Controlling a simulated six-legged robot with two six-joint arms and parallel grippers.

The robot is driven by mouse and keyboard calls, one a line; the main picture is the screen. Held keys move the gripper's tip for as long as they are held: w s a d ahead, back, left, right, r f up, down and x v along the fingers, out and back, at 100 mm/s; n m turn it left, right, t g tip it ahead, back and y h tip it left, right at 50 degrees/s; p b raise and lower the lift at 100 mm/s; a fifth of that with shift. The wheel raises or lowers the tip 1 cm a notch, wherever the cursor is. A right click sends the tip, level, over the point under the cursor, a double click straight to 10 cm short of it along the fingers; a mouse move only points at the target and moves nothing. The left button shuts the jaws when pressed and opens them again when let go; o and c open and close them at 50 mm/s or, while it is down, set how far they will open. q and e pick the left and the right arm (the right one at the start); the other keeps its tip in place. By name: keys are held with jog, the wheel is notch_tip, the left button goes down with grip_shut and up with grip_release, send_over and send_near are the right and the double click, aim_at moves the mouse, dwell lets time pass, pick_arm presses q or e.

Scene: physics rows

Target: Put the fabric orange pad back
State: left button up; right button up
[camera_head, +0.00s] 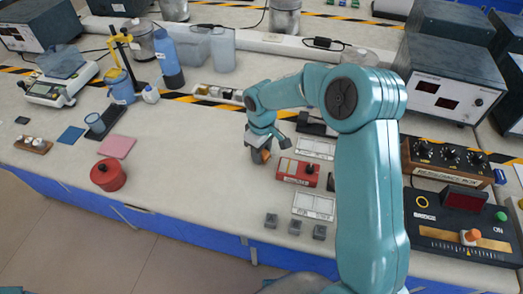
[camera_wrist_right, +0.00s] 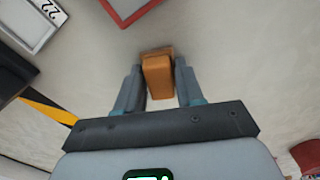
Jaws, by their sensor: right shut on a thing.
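My right gripper (camera_head: 259,151) is low over the middle of the bench, just left of a red box. It is shut on the orange pad (camera_wrist_right: 158,77), a small block-shaped piece between the two fingers. In the head view only a small part of the orange pad (camera_head: 262,156) shows; the fingers hide the rest. A browner edge shows at its far end in the wrist view. I cannot tell whether the pad touches the bench top. My left gripper is not in view.
The red box (camera_head: 298,171) stands close right of the gripper, between white-framed panels (camera_head: 315,147). Several small grey blocks (camera_head: 271,220) sit near the front edge. A red round pot (camera_head: 108,175), pink pad (camera_head: 116,146) and blue pad (camera_head: 71,135) lie left. The bench between is clear.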

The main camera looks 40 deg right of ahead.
jog(key=shift+d, duration=0.1)
jog(key=shift+f, duration=0.25)
jog(key=o, duration=1.1)
jog(key=shift+r, duration=0.4)
notch_tip(320, 180, up, 12)
jog(key=shift+f, duration=0.15)
